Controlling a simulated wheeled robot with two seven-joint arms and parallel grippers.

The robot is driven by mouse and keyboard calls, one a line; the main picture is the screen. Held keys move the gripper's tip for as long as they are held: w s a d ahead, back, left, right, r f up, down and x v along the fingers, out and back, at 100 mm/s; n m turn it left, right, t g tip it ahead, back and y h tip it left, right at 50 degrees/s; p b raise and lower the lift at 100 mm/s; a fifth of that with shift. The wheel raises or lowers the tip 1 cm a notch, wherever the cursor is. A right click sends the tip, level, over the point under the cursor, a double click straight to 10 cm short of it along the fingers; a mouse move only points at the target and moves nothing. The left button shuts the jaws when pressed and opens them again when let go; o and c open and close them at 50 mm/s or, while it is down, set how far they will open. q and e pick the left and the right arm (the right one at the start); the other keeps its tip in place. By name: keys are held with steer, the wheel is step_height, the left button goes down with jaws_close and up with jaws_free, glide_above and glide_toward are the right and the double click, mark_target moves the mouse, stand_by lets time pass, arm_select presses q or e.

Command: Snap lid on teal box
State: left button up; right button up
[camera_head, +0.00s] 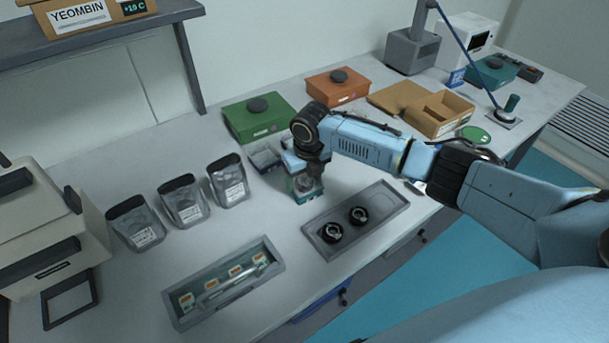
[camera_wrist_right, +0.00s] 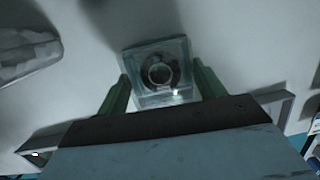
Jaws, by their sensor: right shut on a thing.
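My right gripper (camera_head: 304,176) reaches down to the table in the head view, its jaws shut on a small clear, teal-tinted box (camera_head: 306,195). In the right wrist view, the green fingers of the gripper (camera_wrist_right: 161,82) press on two opposite sides of this clear box (camera_wrist_right: 180,50), and a dark ring-shaped part (camera_wrist_right: 160,73) shows inside it. Whether a lid is on it, I cannot tell. A separate teal box (camera_head: 491,72) with a dark knob on top stands far right. My left gripper is not in view.
A grey tray (camera_head: 388,203) with two black ring mounts lies right of the gripper. Green (camera_head: 259,120) and orange (camera_head: 337,88) boxes stand behind. Foil pouches (camera_head: 183,202) stand left; a parts tray (camera_head: 190,316) lies in front. Some table between them is clear.

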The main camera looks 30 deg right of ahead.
steer(key=shift+f, duration=0.2)
steer(key=o, duration=1)
steer(key=shift+r, duration=0.15)
